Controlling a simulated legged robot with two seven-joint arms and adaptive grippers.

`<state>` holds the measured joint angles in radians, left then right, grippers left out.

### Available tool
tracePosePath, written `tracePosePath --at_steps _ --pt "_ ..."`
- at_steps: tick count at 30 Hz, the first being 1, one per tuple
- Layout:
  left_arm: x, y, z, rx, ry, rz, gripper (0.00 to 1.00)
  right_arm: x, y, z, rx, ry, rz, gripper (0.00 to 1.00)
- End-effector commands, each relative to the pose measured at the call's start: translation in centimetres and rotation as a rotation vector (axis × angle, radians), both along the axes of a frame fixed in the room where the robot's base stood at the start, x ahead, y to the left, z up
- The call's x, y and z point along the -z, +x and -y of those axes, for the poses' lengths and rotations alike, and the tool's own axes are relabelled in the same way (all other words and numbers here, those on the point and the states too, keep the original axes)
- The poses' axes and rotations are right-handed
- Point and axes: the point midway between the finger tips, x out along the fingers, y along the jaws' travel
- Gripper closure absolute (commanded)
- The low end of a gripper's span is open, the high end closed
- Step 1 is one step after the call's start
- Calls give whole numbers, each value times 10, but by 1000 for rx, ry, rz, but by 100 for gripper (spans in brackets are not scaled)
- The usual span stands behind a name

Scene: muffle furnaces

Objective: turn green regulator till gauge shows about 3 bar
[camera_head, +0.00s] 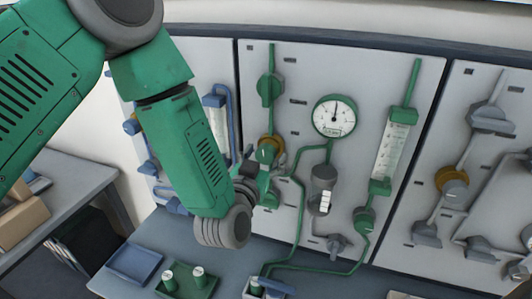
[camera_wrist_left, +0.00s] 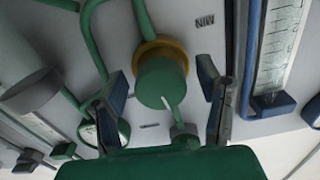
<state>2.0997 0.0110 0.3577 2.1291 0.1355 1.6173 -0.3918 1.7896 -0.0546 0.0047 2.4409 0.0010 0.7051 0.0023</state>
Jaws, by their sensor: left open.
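The green regulator knob (camera_head: 266,154) sits on the green panel line below a green valve, with a brass-yellow ring behind it. In the left wrist view the knob (camera_wrist_left: 160,82) shows a pale pointer mark on its face. My left gripper (camera_head: 262,174) is at the knob. In the wrist view its open fingers (camera_wrist_left: 162,76) stand on either side of the knob with gaps, not visibly touching it. The round white gauge (camera_head: 335,117) is up and right of the knob; its dark needle points roughly upward, and its numbers are too small to read. My right gripper is out of view.
A green upper valve (camera_head: 270,88), a grey cylinder fitting (camera_head: 323,183) and a green flowmeter (camera_head: 390,150) are on the same panel. Blue fittings (camera_head: 218,110) lie left and a grey panel line (camera_head: 453,182) right. Trays (camera_head: 135,262) rest on the bench below.

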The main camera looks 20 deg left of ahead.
Motion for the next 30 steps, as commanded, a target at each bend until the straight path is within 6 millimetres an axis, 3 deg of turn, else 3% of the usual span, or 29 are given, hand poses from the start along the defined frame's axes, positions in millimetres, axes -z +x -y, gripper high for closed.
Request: tracePosePath --at_steps 8,9,13,27,28,29,30 --pt "0 2 0 0 0 0 40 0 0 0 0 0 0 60" --pt "0 2 0 0 0 0 47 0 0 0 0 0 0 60" --pt "0 2 0 0 0 0 91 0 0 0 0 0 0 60" --pt "0 2 1 1 -44 -3 91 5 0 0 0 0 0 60" --pt "0 2 1 1 -44 -3 52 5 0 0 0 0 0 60" --pt "0 2 1 1 -44 -3 41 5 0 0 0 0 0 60" --pt "0 2 1 1 -44 -3 40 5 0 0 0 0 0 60"
